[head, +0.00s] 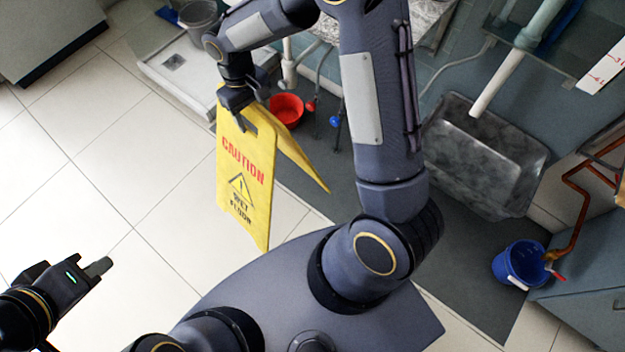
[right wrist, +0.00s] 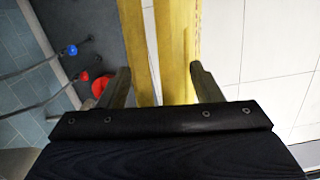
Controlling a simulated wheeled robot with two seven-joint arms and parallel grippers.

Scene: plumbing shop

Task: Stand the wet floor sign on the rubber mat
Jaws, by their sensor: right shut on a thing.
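The yellow wet floor sign (head: 243,180) hangs upright with its two panels spread, in the head view left of centre. My right gripper (head: 238,98) is shut on its top edge. In the right wrist view the fingers of my right gripper (right wrist: 160,85) sit on either side of the sign's yellow panels (right wrist: 178,40). The dark grey rubber mat (head: 455,265) lies on the floor to the right, partly hidden by my arm and body. The sign's front panel shows against white tiles, its rear panel against the mat. My left gripper (head: 98,267) is empty at lower left; its opening is unclear.
A red bowl (head: 287,108) is behind the sign, near pipes with red and blue valve handles. A blue bucket (head: 520,264) stands at the mat's right side. A grey basin (head: 480,155) is at the mat's back. White tile floor is clear at left.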

